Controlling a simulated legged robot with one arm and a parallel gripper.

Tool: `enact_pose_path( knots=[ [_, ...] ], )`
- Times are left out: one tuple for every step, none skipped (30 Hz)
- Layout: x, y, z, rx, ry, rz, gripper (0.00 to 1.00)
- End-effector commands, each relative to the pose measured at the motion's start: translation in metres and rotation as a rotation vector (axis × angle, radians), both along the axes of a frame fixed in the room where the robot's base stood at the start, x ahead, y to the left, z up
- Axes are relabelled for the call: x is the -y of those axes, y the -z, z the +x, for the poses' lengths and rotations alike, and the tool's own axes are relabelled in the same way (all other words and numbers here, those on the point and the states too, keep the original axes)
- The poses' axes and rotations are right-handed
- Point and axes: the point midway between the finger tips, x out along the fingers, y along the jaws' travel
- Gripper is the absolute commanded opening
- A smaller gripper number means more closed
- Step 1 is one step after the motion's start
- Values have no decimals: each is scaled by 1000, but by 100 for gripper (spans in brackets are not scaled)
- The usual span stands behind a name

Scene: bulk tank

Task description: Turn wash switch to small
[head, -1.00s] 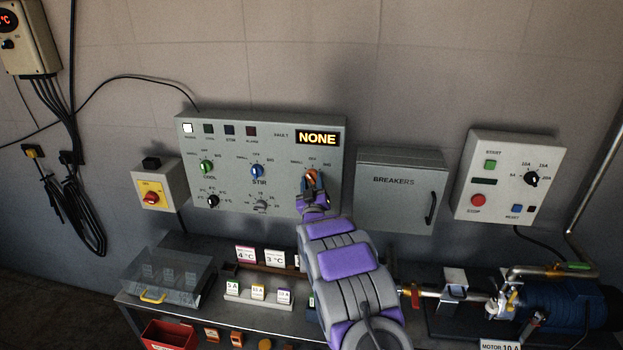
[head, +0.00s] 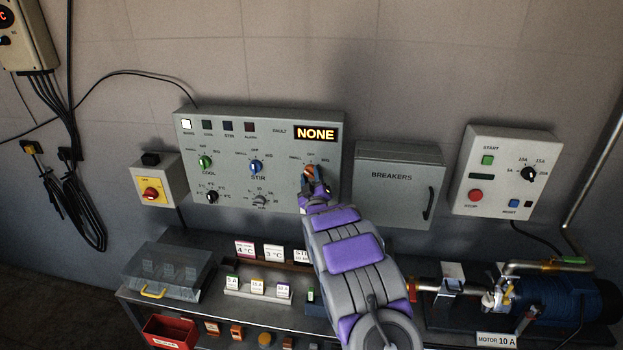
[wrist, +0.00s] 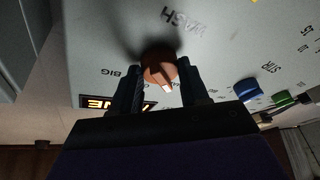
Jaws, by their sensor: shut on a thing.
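The wash switch (head: 308,170) is an orange-brown knob at the right of the grey control panel (head: 225,120), under the lit NONE display. My gripper (head: 316,183) is at this knob, its fingers partly hiding it. In the wrist view the knob (wrist: 157,66) sits between the two dark fingers of my gripper (wrist: 158,88), which is shut on it. Its white mark points down and slightly right in that view. The WASH label is above the knob and BIG is to its left. The small label is hidden by a finger in the wrist view.
The blue stir knob (head: 256,167) and green cool knob (head: 205,162) are left of the wash switch. The breakers box (head: 398,190) is close on the right. A workbench with a clear-lidded box (head: 168,272) and a blue motor (head: 565,303) lies below.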

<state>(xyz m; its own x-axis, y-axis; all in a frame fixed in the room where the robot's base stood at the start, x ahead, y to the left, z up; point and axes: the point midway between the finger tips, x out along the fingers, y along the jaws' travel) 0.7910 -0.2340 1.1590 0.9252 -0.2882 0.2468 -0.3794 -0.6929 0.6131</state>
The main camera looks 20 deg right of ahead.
Motion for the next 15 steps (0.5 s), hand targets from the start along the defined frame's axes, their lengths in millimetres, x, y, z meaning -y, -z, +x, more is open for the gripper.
enact_pose_path(
  knots=[
    [-2, 0, 1, 0, -4, -2, 14],
    [-2, 0, 1, 0, -3, -2, 14],
    [-2, 0, 1, 0, -4, -2, 46],
    [-2, 0, 1, 0, -3, -2, 49],
    [-2, 0, 1, 0, -2, -2, 52],
    [-2, 0, 1, 0, -2, -2, 56],
    [-1, 0, 0, 0, -3, -1, 59],
    [-1, 0, 0, 1, -2, -1, 62],
    [-1, -1, 0, 1, -2, -1, 66],
    [-1, -1, 0, 1, -2, -1, 68],
    [-1, -1, -1, 1, -1, -1, 70],
    [-1, -1, -1, 1, -1, -1, 70],
    [-1, -1, -1, 1, -1, -1, 70],
    [-1, -1, -1, 1, -1, -1, 70],
    [-1, -1, -1, 1, -1, -1, 70]
  ],
)
